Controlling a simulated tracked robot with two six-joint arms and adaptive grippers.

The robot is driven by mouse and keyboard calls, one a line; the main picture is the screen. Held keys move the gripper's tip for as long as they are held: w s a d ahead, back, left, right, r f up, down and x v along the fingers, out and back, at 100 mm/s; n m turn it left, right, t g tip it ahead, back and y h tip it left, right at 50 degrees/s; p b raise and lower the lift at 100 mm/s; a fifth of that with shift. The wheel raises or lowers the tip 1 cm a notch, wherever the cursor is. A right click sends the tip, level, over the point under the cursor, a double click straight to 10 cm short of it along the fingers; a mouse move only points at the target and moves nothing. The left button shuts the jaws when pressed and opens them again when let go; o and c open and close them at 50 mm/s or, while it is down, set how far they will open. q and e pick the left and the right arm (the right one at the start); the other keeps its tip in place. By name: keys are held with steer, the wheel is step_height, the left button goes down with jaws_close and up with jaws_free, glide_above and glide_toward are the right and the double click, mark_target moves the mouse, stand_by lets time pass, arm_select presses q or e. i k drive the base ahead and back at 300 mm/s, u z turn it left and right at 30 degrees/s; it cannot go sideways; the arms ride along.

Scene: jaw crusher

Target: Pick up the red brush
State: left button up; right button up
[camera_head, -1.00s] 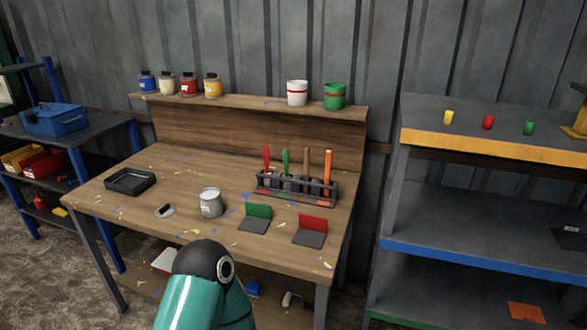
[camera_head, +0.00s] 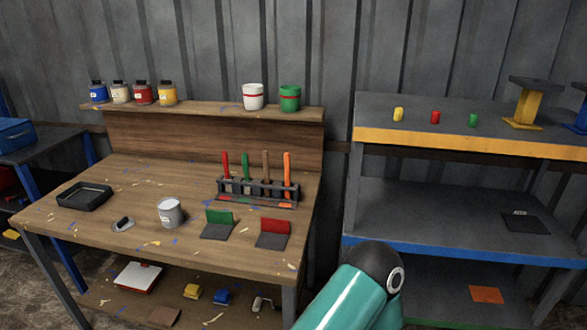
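The red brush (camera_head: 226,165) stands upright at the left end of a dark rack (camera_head: 258,197) on the wooden workbench. Its red handle shows above the rack; its lower part is partly hidden by the rack. Green, brown and orange handles (camera_head: 287,172) stand to its right in the same rack. A teal and black part of my own arm shows at the bottom, in front of the shelf and right of the bench. Neither gripper is in view.
On the bench are a black tray (camera_head: 84,196), a grey can (camera_head: 171,212), a green holder (camera_head: 219,222) and a red holder (camera_head: 273,233). Paint jars and two pots line the bench's upper ledge (camera_head: 210,112). A metal shelf unit (camera_head: 470,145) stands at the right.

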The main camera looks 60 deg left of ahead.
mark_target(229, 188)
steer(key=u, duration=0.55)
steer(key=i, duration=0.15)
steer(key=z, duration=1.75)
steer(key=k, duration=1.65)
steer(key=z, duration=0.55)
steer(key=i, duration=0.15)
steer(key=u, duration=2.8)
steer(key=k, duration=0.5)
steer(key=u, duration=0.4)
steer(key=i, duration=0.35)
steer(key=u, duration=0.05)
